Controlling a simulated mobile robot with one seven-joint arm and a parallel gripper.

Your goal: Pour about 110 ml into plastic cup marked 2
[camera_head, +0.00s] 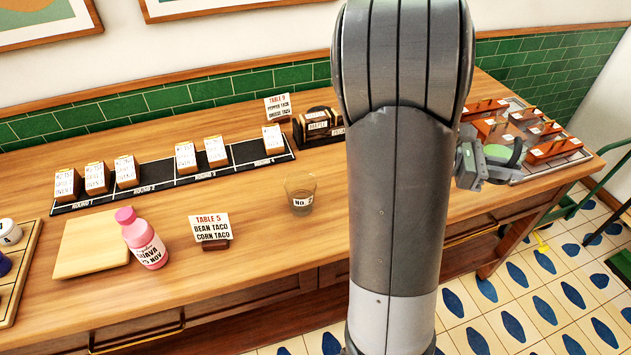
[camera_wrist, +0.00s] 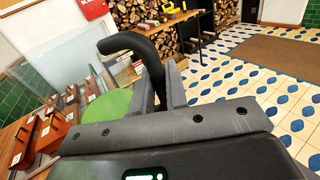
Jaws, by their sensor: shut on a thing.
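The clear plastic cup (camera_head: 300,198) marked "NO. 2" stands upright on the wooden counter, left of my arm in the head view. Its lower part looks darker; I cannot tell how much liquid is inside. My gripper (camera_head: 470,165) is far to the right of the cup, near the counter's right end. In the wrist view my gripper (camera_wrist: 163,88) is shut on the curved black handle (camera_wrist: 130,42) of a vessel with a round green part (camera_wrist: 105,106). That green part (camera_head: 503,153) also shows in the head view. The vessel's body is mostly hidden.
A pink guava bottle (camera_head: 144,243) stands beside a wooden board (camera_head: 85,245). A "Table 5" card (camera_head: 210,228) is left of the cup. A black strip (camera_head: 150,175) with several white cards lies behind. Wooden holders (camera_head: 545,150) sit at the right end.

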